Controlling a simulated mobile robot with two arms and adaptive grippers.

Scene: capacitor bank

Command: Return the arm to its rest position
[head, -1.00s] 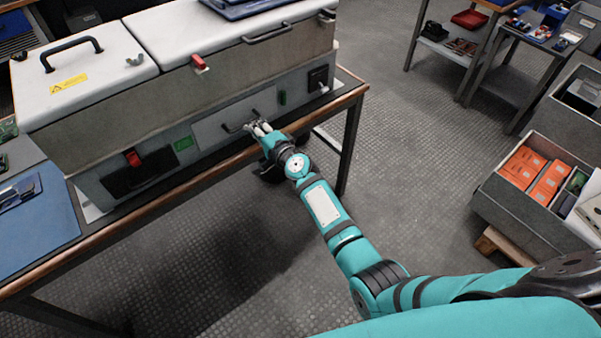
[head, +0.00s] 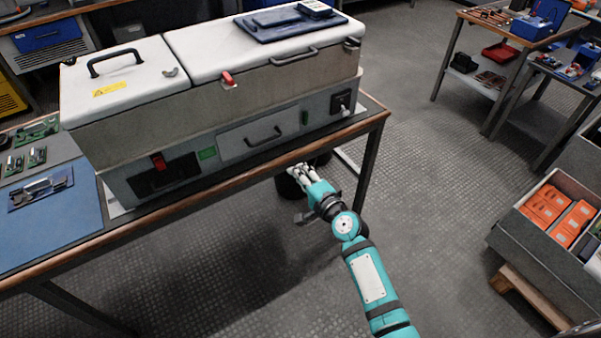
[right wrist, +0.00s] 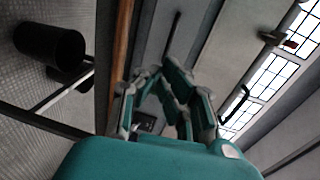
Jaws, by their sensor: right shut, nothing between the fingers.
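My right arm (head: 368,277) reaches in from the lower right in the head view. Its right gripper (head: 298,172) is shut and empty, in front of the workbench's front edge and apart from the drawer handle. In the right wrist view the gripper fingers (right wrist: 160,82) come together with nothing between them. The grey capacitor bank cabinet (head: 225,110) stands on the bench, with white lids and a drawer (head: 258,133) that looks closed. My left gripper is not in view.
The workbench (head: 372,122) has a wooden edge close to my gripper. A black bin (head: 290,186) stands on the floor behind the gripper. A grey crate of orange boxes (head: 530,240) is at the right. The floor between the bench and crate is clear.

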